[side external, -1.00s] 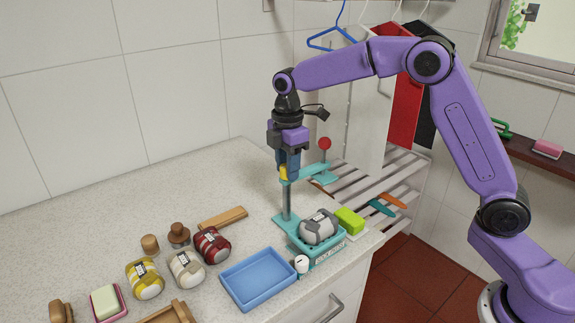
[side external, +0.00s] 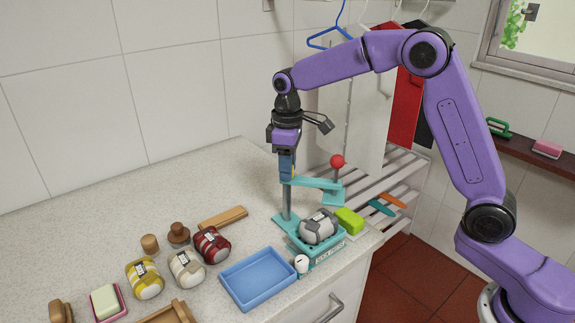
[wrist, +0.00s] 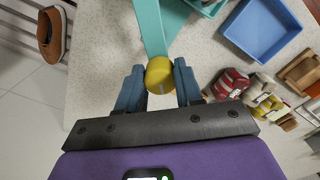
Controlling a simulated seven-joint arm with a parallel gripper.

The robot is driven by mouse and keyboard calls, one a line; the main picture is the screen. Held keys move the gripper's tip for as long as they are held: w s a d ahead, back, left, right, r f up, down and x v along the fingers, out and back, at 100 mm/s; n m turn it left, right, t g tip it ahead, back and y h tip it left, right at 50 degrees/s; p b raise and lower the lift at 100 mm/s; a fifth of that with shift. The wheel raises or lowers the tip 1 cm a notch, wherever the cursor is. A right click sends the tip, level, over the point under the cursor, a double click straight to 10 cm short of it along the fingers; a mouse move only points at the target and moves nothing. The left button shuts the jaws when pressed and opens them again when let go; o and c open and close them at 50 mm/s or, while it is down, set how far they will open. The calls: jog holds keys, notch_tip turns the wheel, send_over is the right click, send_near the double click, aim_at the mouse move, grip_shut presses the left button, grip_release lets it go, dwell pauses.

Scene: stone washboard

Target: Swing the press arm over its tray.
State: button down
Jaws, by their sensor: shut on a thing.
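The teal press arm (side external: 318,183) sits on an upright post (side external: 287,204), with a red ball (side external: 337,161) above its far end. That end points right and is behind and above the tray, not over it. The teal tray (side external: 325,258) holds a grey and white bundle (side external: 319,227). My gripper (side external: 287,174) is shut on the press arm's yellow knob (wrist: 159,75), near the post. In the wrist view the knob sits between both fingers, with the teal arm (wrist: 150,28) running away beyond it.
A blue basin (side external: 259,277), a red bundle (side external: 211,245) and other bundles lie left of the tray. A lime green block (side external: 349,221) is at its right. A slatted rack (side external: 385,178) stands beyond. The rear counter is clear.

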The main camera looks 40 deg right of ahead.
jog(key=m, duration=0.4)
jog(key=shift+m, duration=1.9)
jog(key=shift+s, duration=0.1)
jog(key=c, duration=0.7)
grip_release()
jog(key=shift+c, duration=0.2)
notch_tip(320, 180, up, 18)
jog(key=shift+f, duration=0.25)
jog(key=shift+a, duration=0.1)
